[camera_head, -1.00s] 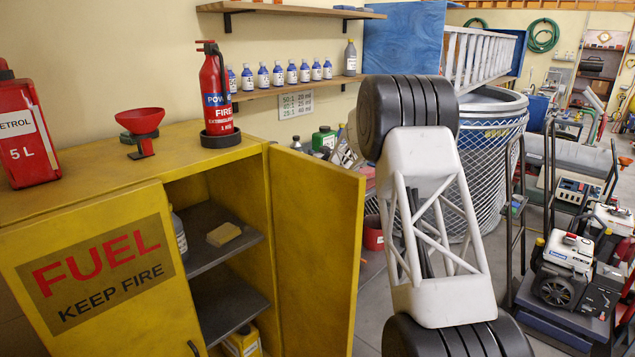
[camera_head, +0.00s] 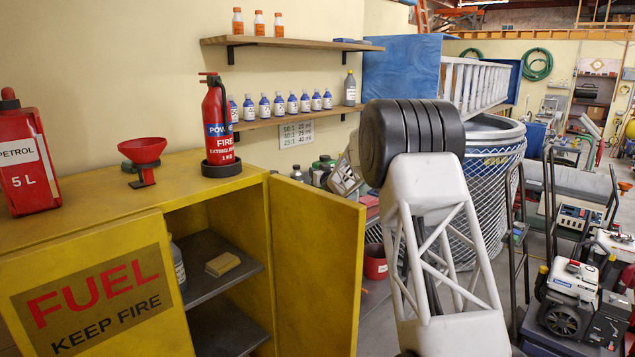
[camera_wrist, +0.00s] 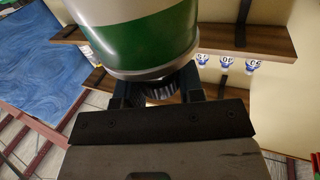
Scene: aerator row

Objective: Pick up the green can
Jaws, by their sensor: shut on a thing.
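In the wrist view, a green can (camera_wrist: 145,35) with a broad green band, a white part above it and a grey rim fills the upper middle. My gripper (camera_wrist: 160,92) is shut on it at its near, lower end in the picture. The fingers are partly hidden behind the can and the dark bracket. In the head view, neither my gripper nor the held can shows; my arm stands in the middle of the picture.
A yellow fuel cabinet (camera_head: 305,270) with an open door stands at left. A fire extinguisher (camera_head: 217,130), red funnel (camera_head: 143,155) and petrol can (camera_head: 24,160) stand on it. Wall shelves (camera_head: 290,43) hold small bottles. A mesh bin (camera_head: 490,185) stands right of my arm.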

